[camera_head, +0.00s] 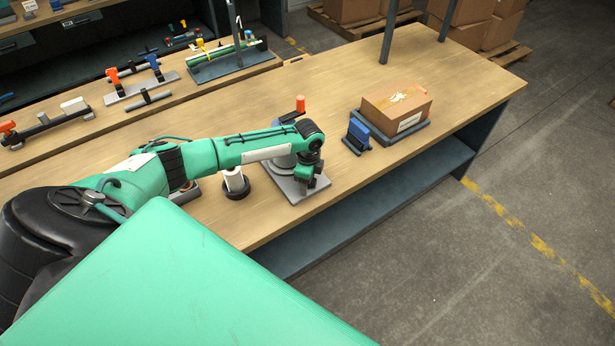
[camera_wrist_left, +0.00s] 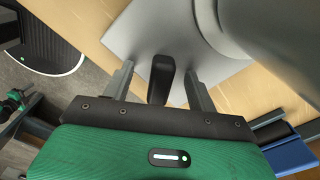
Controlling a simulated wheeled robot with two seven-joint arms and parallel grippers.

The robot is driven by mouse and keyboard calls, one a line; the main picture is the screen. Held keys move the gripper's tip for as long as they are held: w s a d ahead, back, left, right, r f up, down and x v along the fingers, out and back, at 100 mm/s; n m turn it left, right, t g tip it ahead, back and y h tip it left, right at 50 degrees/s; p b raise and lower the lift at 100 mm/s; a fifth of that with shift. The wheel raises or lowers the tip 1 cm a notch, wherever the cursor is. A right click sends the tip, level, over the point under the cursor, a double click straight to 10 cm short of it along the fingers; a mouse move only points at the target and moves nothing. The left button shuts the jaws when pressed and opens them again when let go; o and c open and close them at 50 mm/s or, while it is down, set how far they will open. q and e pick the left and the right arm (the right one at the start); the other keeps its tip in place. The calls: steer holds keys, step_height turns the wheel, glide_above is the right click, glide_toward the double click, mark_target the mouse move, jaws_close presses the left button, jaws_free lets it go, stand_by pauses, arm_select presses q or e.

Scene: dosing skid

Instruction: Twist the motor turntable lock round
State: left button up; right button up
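The motor turntable stands on a grey square plate (camera_head: 312,190) near the front edge of the workbench. Its round grey body is partly hidden behind my left arm. In the left wrist view a dark lever (camera_wrist_left: 161,80), which looks like the lock, sticks out over the plate (camera_wrist_left: 140,28) beside the large grey body (camera_wrist_left: 275,35). My left gripper (camera_wrist_left: 160,80) is open, with one finger on each side of the lever and a visible gap on both sides. In the head view my left gripper (camera_head: 306,183) is low over the plate. My right gripper is not in view.
A white cylinder on a dark base (camera_head: 236,183) stands left of the plate. An orange-topped piece (camera_head: 300,104) rises behind my arm. A blue block (camera_head: 358,134) and a cardboard box (camera_head: 397,105) on a grey tray stand to the right.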

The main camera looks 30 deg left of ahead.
arm_select(q)
steer(key=shift+r, duration=0.15)
step_height(320, 180, up, 7)
steer(key=p, duration=0.7)
